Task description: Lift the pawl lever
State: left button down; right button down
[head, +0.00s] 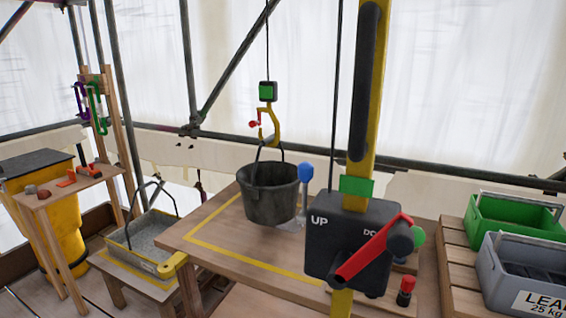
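A dark winch box (340,250) stands in front, mounted on a yellow post (376,90). It is marked "UP" on the left and a partly covered "DO..." on the right. A red bar (372,250) slants across its right face, up to a dark round knob (401,237). A lever with a blue knob (306,172) stands up at the box's left side. No label tells which of these is the pawl lever. Neither of my grippers is in view.
A black bucket (270,192) hangs from a yellow hook (270,125) over a wooden table (215,240). A grey tray (140,250) stands on a low stand at left. Green (510,222) and grey (525,275) crates stand at right. A small red-topped item (406,286) stands beside the box.

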aim_at(305, 170)
jog(key=u, duration=0.05)
jog(key=i, duration=0.4)
jog(key=z, duration=0.8)
